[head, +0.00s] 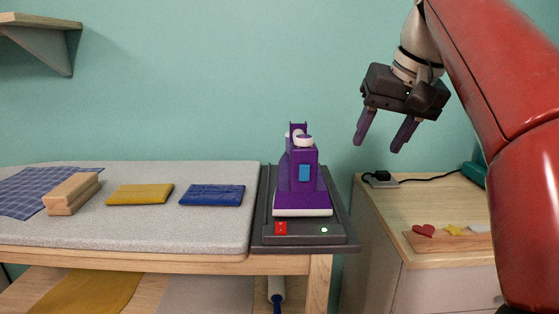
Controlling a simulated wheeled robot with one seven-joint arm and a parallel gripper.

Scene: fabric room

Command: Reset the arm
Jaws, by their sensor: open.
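My gripper (384,134) is in the upper right of the head view, at the end of my red arm. It points down, with its two purple-grey fingers apart and nothing between them. It hangs in the air in front of the teal wall, to the right of and above the purple iron-like device (308,187). It touches nothing that I can see.
The purple device stands on a dark base (285,239) at the right end of a padded table (150,225). A wooden block (72,194), a yellow cloth (140,194) and a blue cloth (212,194) lie there. A cabinet (400,225) stands right, holding a shape board (456,241).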

